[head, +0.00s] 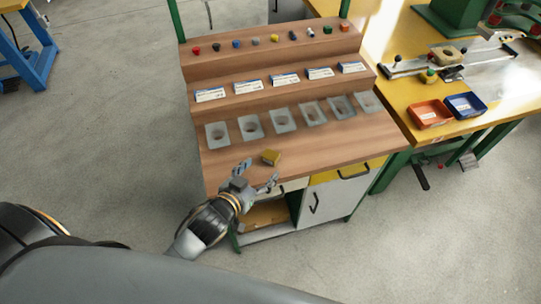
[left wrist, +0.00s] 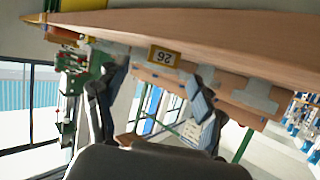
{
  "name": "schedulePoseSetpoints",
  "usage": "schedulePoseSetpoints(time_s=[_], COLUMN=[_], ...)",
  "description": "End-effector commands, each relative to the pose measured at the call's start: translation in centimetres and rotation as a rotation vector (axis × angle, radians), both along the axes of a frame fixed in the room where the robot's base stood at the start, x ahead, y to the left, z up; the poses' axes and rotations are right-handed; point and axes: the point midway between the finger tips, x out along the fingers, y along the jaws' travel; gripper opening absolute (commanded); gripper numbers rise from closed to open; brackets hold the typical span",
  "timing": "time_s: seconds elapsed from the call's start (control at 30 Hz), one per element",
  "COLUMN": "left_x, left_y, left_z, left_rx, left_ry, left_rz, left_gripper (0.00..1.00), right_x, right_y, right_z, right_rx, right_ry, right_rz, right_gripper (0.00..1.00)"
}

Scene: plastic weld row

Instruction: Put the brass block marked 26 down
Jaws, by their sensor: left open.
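The brass block marked 26 (head: 270,157) rests on the wooden bench top near its front edge. In the left wrist view, which is upside down, the block (left wrist: 163,57) shows its number and sits against the wood. My left gripper (head: 262,173) is open at the bench's front edge, just in front of the block. In the left wrist view, the fingers of my left gripper (left wrist: 160,73) are spread apart with the block beyond them, and neither visibly touches it. My right gripper is not in view.
Behind the block, a row of several grey plates with round recesses (head: 283,120) lies on the bench top (head: 330,145). Labelled cards (head: 248,86) and coloured knobs stand on the steps above. A red bin (head: 430,114) and blue bin (head: 465,105) are on the yellow table at right.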

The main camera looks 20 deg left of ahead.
Motion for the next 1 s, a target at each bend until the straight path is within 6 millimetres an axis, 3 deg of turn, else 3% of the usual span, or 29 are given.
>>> schedulePoseSetpoints(time_s=[0.17,0.4,0.7,1.0], left_x=[1.7,4.6,5.0,4.9], left_y=[0.0,-0.4,-0.5,-0.5], left_z=[-0.4,-1.7,-1.9,-1.9], left_rx=[0.001,0.000,0.000,0.000], left_ry=[-0.001,0.000,0.000,0.001], left_rz=[0.001,0.000,0.000,0.000], left_gripper=[0.69,0.69,0.67,0.06], right_x=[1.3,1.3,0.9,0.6], right_y=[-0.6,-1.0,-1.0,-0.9], right_z=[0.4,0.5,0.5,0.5], right_rx=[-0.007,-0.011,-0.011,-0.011], right_ry=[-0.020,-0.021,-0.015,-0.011], right_rz=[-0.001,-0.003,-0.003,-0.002], right_gripper=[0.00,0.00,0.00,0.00])
